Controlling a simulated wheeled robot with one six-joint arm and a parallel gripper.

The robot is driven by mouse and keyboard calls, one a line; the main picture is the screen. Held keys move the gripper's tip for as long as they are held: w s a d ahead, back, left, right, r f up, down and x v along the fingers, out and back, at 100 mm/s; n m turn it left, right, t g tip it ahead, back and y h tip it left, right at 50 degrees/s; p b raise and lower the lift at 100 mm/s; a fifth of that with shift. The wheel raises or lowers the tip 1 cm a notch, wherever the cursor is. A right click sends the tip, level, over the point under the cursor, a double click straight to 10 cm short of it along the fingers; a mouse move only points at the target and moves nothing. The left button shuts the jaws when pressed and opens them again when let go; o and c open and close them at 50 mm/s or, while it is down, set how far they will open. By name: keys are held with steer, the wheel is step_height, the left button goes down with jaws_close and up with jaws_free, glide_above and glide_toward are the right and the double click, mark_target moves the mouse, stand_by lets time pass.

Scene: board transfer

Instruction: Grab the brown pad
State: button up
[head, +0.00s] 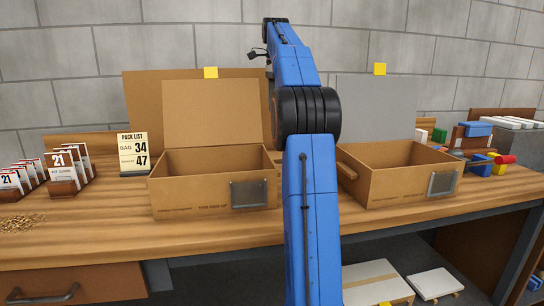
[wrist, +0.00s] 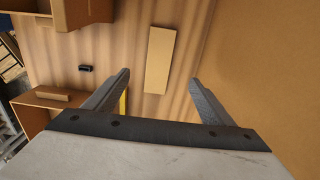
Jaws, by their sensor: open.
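A flat light-brown rectangle, which looks like the brown pad (wrist: 159,62), lies on a wood-grained surface in the wrist view. My gripper (wrist: 160,78) is open, with one finger to each side of the pad's near half in the picture. Nothing is held between the fingers. The pad appears to be beyond the fingertips and not touched; the exact gap is hard to tell. In the head view I cannot make out the pad, and my gripper is hidden behind my blue arm or the box lid.
An open cardboard box (head: 212,197) with a raised lid and another open box (head: 400,188) stand on the wooden table (head: 80,245). A large brown panel (wrist: 265,70) fills the wrist view's right side. A small dark object (wrist: 85,68) lies left of the pad.

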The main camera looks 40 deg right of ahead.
step_height(320, 180, down, 12)
steer(key=shift+w, duration=0.15)
steer(key=shift+s+f, duration=0.2)
steer(key=shift+f, duration=2.5)
steer(key=c, duration=1.1)
